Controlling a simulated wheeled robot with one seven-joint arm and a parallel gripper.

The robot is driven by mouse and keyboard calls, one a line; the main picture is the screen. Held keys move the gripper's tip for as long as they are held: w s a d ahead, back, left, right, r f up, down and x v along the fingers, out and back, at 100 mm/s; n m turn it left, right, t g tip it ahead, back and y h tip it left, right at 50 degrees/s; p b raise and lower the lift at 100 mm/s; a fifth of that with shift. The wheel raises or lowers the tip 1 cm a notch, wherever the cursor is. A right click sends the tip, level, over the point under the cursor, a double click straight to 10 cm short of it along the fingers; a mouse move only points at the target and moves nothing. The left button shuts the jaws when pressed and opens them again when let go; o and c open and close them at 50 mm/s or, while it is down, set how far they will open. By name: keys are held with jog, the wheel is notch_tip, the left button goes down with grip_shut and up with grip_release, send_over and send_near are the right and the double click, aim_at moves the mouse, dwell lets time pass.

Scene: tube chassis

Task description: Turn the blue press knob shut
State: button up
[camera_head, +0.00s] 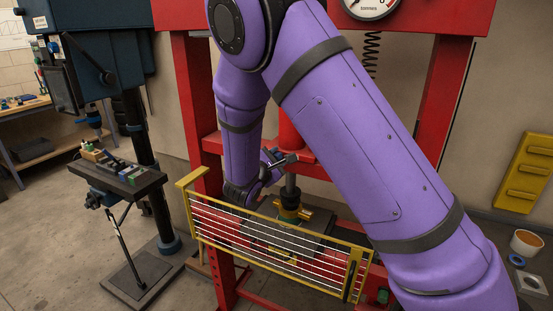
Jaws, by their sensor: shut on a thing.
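The red press (190,110) stands in the middle behind my purple arm. My gripper (284,159) is in front of the press ram, at the height of the red crossbar. It is shut on a small part there. The fingers look dark and small, and the held part is mostly hidden by them. I cannot make out the blue colour of the knob clearly, but no other blue knob shows on the press.
A yellow-framed guard (270,282) with thin bars stands before the press, below my gripper. A drill press (95,50) is at the left. A gauge (368,3) is above. A white bucket (526,242) and a blue ring (517,260) are at the right.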

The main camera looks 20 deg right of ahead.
jog(key=m, duration=1)
jog(key=shift+m, duration=0.3)
dwell(0.4)
jog(key=o, duration=0.9)
jog(key=v, duration=1)
jog(key=shift+s+a, duration=0.2)
jog(key=shift+s, duration=0.15)
jog(key=shift+a, duration=0.1)
